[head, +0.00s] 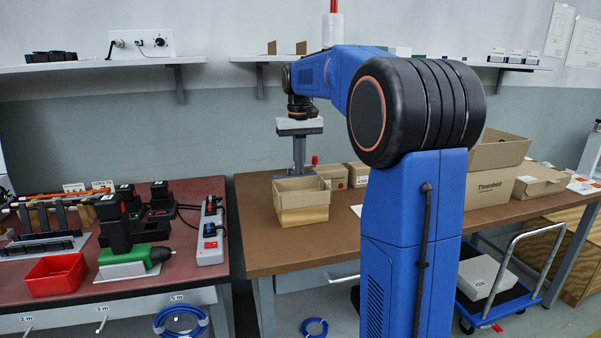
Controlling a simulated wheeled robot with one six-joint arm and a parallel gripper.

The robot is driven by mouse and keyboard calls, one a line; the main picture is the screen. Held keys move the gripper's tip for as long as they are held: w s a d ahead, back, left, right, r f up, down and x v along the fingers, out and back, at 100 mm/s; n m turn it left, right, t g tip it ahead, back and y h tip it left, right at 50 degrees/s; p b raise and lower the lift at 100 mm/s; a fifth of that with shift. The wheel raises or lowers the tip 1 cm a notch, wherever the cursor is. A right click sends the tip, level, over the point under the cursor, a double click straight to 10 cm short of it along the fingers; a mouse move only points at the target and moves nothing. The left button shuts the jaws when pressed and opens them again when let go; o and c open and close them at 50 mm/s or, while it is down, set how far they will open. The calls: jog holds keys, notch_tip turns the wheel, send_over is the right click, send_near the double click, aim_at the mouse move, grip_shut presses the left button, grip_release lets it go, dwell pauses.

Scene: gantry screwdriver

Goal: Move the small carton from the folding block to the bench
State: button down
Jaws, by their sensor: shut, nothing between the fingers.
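The bench (265,247) has bare brown top around the block.
Small closed cartons (333,177) stand behind the open one. A big open carton (492,185) is right of my arm. The red-topped table (190,278) at left holds tools and a red bin (55,276). A cart (508,300) stands at lower right. The bench's front left is clear.

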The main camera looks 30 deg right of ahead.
aim_at(299, 187)
notch_tip(299, 187, down, 8)
jog(key=shift+r, duration=0.2)
jog(key=shift+s+a+f, duration=0.15)
jog(key=shift+s, duration=0.35)
jog(key=shift+s+a+f, duration=0.1)
jog(key=shift+s, duration=0.35)
jog(key=shift+s+a, duration=0.15)
jog(key=shift+s, duration=0.35)
jog(key=shift+s+a, duration=0.15)
jog(key=shift+s, duration=0.35)
jog(key=shift+s, duration=0.1)
jog(key=shift+s+a, duration=0.2)
jog(key=shift+s, duration=0.4)
jog(key=shift+s+a, duration=0.15)
jog(key=shift+s, duration=0.4)
jog(key=shift+r, duration=0.1)
